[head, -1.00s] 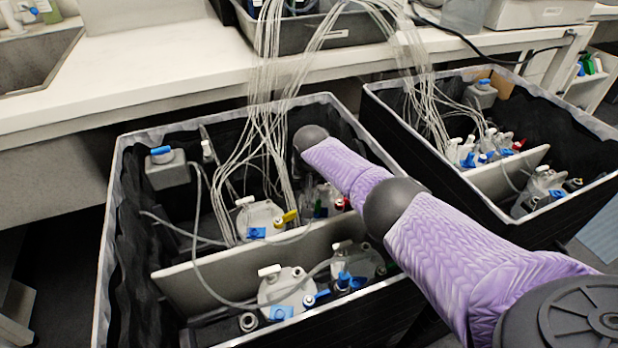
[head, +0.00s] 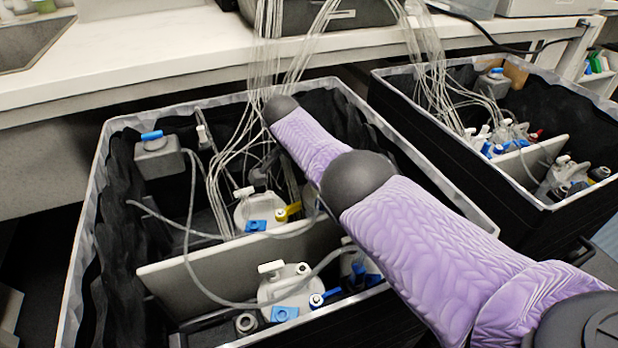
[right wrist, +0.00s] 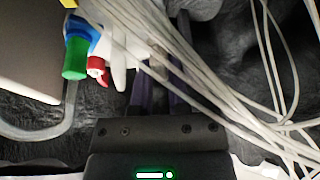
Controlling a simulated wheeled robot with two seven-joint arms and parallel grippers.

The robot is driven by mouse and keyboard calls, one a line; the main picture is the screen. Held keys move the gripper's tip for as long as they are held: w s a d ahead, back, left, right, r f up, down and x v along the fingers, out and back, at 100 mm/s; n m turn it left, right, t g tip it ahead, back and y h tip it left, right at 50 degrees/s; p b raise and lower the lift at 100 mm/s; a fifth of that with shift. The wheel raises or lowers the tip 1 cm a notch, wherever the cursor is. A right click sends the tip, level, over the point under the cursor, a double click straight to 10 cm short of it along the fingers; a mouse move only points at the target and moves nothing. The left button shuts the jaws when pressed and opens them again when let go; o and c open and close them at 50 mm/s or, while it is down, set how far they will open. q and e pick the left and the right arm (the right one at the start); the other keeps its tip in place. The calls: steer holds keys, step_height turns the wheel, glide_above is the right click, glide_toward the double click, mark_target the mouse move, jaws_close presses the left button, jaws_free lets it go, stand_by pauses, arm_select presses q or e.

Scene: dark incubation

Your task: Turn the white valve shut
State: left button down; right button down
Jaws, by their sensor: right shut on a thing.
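My right gripper (right wrist: 160,58) reaches into the near black-lined crate. In the right wrist view its two dark fingers are closed on a small pale piece (right wrist: 157,50), which tubes partly cover, so I cannot tell which part it is. Beside the fingers are a white valve handle (right wrist: 118,58), a red valve (right wrist: 97,68) and a green-and-blue fitting (right wrist: 76,58). In the head view my purple right arm hides much of that area. Other white valve handles show on a rear bottle cap (head: 243,192) and a front bottle cap (head: 271,266). My left gripper is not in view.
Thin tubes (head: 225,160) hang in a bundle close around the gripper. A pale divider board (head: 215,270) splits the near crate (head: 100,200). A grey block with a blue valve (head: 157,155) stands at its left. A second crate (head: 550,203) is at right.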

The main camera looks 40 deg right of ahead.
steer(key=m+b, duration=0.1)
steer(key=b, duration=0.1)
steer(key=m+g+b, duration=0.1)
steer(key=shift+w+f+m+b, duration=0.1)
steer(key=shift+f+m+b, duration=0.2)
steer(key=shift+m+b, duration=0.1)
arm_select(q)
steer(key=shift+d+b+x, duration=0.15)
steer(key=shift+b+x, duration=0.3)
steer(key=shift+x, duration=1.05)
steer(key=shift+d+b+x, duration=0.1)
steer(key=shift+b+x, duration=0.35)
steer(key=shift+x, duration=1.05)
arm_select(e)
steer(key=shift+r+m+g, duration=0.3)
steer(key=shift+m, duration=0.4)
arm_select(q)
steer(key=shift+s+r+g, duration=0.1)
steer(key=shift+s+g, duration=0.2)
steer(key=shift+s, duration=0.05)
arm_select(e)
steer(key=c, duration=0.6)
jaws_free()
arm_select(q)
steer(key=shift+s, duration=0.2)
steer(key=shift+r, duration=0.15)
arm_select(e)
steer(key=shift+r, duration=0.1)
